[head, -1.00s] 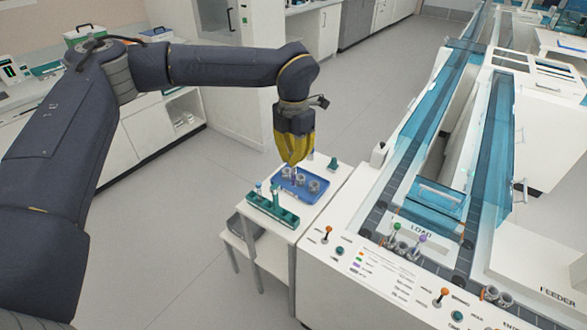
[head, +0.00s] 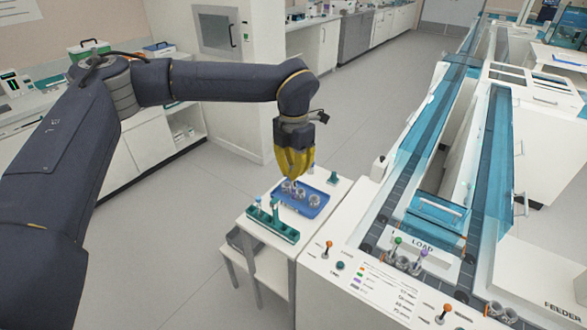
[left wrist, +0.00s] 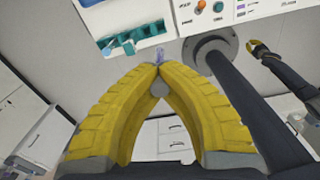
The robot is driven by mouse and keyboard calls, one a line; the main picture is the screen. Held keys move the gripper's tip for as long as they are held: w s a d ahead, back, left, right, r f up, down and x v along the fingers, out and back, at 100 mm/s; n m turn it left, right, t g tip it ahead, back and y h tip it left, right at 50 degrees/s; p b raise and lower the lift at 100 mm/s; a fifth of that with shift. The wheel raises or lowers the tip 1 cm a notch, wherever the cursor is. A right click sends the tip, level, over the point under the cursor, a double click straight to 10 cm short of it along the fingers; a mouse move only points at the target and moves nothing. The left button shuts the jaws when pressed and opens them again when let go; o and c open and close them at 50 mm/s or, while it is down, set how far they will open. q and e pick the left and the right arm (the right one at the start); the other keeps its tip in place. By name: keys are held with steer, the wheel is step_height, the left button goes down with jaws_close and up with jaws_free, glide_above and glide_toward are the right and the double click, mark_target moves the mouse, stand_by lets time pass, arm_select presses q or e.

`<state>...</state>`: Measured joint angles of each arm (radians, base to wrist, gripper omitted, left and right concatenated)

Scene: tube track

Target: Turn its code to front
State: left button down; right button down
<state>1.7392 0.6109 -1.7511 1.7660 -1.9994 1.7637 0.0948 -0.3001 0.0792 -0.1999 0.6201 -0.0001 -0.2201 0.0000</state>
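My left gripper (head: 293,181) has yellow fingers that point down over the blue tray (head: 314,211) on the small white table. In the left wrist view its fingertips (left wrist: 159,68) come together on a small, clear bluish-purple tube (left wrist: 160,54), which sticks out past them. No code can be made out on the tube at this size. Several grey ring holders (head: 313,200) stand in the tray, close under the fingertips. My right gripper (left wrist: 268,54) shows only in the left wrist view, at the right; its opening is unclear.
A green rack (head: 273,224) with a few tubes stands at the table's front left. A small green block (head: 332,177) stands behind the tray.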

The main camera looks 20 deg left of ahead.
arm_select(q)
step_height(320, 180, down, 18)
steer(key=shift+f, duration=0.15)
stand_by(4.6)
stand_by(0.5)
steer(key=m, duration=1.3)
steer(key=shift+f, duration=0.25)
stand_by(0.4)
